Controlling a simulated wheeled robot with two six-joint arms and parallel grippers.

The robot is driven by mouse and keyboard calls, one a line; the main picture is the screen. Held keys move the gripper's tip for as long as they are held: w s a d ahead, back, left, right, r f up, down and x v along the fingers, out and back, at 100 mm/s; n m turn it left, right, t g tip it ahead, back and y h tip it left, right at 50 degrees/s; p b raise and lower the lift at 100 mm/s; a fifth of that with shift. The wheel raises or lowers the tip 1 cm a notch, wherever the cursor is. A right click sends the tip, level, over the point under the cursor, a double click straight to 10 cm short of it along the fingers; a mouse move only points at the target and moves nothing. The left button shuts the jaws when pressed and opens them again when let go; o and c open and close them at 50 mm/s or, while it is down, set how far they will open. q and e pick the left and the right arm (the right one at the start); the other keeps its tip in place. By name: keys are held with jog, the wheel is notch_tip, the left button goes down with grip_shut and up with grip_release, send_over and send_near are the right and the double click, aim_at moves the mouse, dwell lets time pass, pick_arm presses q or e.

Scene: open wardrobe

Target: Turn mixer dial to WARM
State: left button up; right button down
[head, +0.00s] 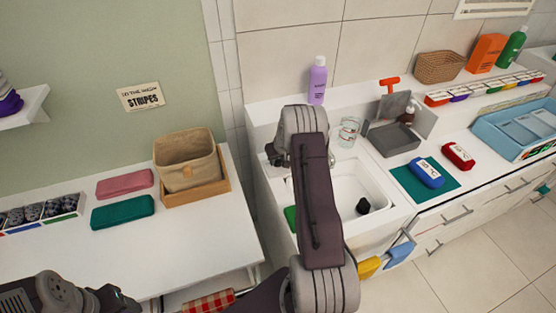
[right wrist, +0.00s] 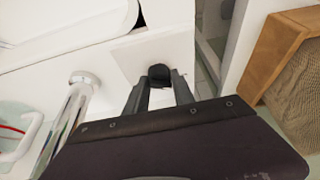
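The mixer dial (right wrist: 159,74) is a small black knob on a white plate (right wrist: 128,55) in the right wrist view. My right gripper (right wrist: 159,84) has its two dark fingers apart, one on each side of the dial. I cannot tell whether they touch it. No WARM marking is readable. In the head view my right gripper (head: 278,156) is at the back left of the white sink (head: 345,187), mostly hidden by my arm, and the dial is hidden there. My left arm's end is at the bottom left edge; its fingers do not show clearly.
A chrome tap (right wrist: 84,80) stands left of the fingers in the right wrist view. A wooden tray (head: 222,186) with a woven basket (head: 187,160) is left of the sink. A purple bottle (head: 317,82) and a glass (head: 348,132) stand behind it.

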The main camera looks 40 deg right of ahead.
jog(key=shift+a+r+m+p, duration=0.15)
jog(key=shift+m+p, duration=0.35)
jog(key=shift+p, duration=0.25)
jog(key=shift+m+h, duration=0.3)
jog(key=shift+m+g+p, duration=0.3)
jog(key=shift+m, duration=0.1)
jog(key=shift+w+f+m+b, duration=0.1)
jog(key=shift+f+m+b, duration=0.2)
jog(key=shift+m+b, duration=0.1)
jog(key=m+b, duration=0.1)
jog(key=b, duration=0.1)
jog(key=m+h+b, duration=0.1)
jog(key=m+b, duration=0.1)
jog(key=m+g+b, duration=0.1)
jog(key=b, duration=0.2)
jog(key=shift+f+m+h, duration=0.25)
jog(key=shift+m+h, duration=0.05)
jog(key=shift+h, duration=0.1)
jog(key=shift+w+r+m+g+b, duration=0.1)
jog(key=shift+r+m+g+b, duration=0.1)
jog(key=shift+m+g+b, duration=0.35)
jog(key=shift+a+r+m+g+b, duration=0.15)
jog(key=shift+m+b, duration=0.15)
jog(key=shift+m, duration=0.4)
jog(key=shift+d+m+g+b, duration=0.1)
jog(key=shift+m+b, duration=0.15)
jog(key=shift+m, duration=0.4)
jog(key=shift+h, duration=0.3)
